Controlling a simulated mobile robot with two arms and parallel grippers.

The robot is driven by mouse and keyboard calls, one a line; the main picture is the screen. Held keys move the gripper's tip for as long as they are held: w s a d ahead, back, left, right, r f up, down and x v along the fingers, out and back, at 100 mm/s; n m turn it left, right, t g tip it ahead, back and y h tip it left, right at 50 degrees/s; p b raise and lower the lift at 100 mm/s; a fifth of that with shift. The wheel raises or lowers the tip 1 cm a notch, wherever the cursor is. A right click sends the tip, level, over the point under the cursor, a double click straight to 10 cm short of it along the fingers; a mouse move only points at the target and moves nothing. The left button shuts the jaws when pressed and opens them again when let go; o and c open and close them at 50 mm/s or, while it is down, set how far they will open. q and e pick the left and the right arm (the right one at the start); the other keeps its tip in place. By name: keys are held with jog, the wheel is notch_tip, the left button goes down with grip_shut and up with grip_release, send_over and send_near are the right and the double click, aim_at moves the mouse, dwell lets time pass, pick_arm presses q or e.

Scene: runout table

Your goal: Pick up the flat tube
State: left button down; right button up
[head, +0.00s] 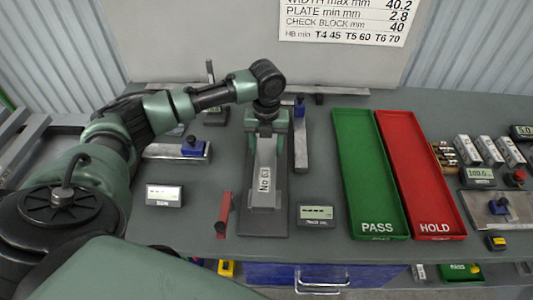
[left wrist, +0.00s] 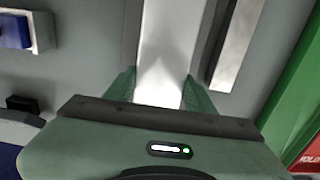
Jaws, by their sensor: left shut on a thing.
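The flat tube (head: 264,188) is a long pale metal bar with a "No 3" label. It lies lengthwise over a dark plate (head: 264,222) in the middle of the table. My left gripper (head: 267,125) points down at the tube's far end, and its green fingers stand on both sides of it. In the left wrist view, the tube (left wrist: 168,50) runs up between the two fingertips (left wrist: 160,92), and the gripper is shut on it. Whether the tube is clear of the plate I cannot tell. My right gripper does not show.
Right of the tube are a green PASS tray (head: 377,226) and a red HOLD tray (head: 436,226). A small display (head: 317,214) and a red piece (head: 224,213) stand near the tube's near end. A gauge with a blue slider (head: 299,110) stands close right of the gripper.

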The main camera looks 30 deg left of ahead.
aim_at(267, 148)
pick_arm(q)
notch_tip(267, 148, up, 17)
jog(key=b, duration=0.2)
jog(key=shift+r, duration=0.15)
